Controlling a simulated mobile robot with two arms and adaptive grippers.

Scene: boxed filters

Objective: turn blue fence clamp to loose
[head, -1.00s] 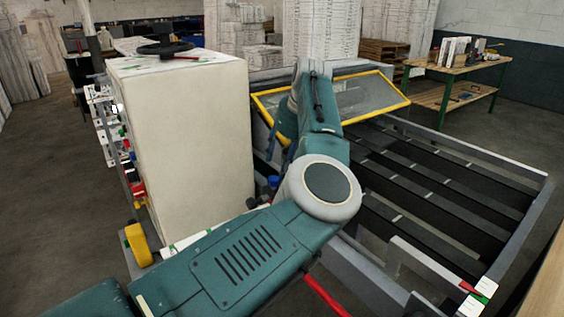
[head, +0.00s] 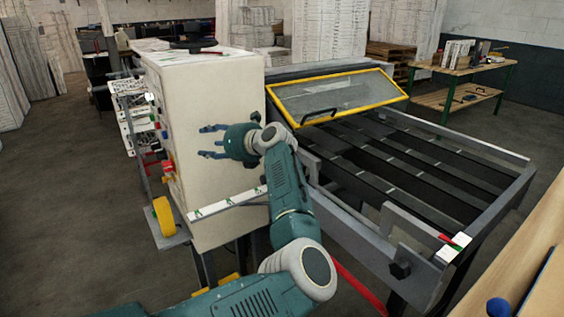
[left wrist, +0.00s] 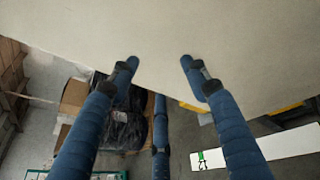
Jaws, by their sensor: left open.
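My left gripper (head: 213,141) is open and empty in front of the side face of the cream cabinet (head: 195,105), its fingers pointing left. In the left wrist view its fingers (left wrist: 159,64) are spread with the pale cabinet panel beyond them and nothing between them. A round blue knob (head: 498,307) shows at the lower right edge of the head view. My right gripper is not in view.
A white strip with green marks (head: 227,203) runs along the cabinet's lower side. A yellow-framed clear guard (head: 340,92) covers the back of the dark slatted bed (head: 400,165). A yellow wheel (head: 163,216) stands at the cabinet's lower left. A workbench (head: 463,68) is behind.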

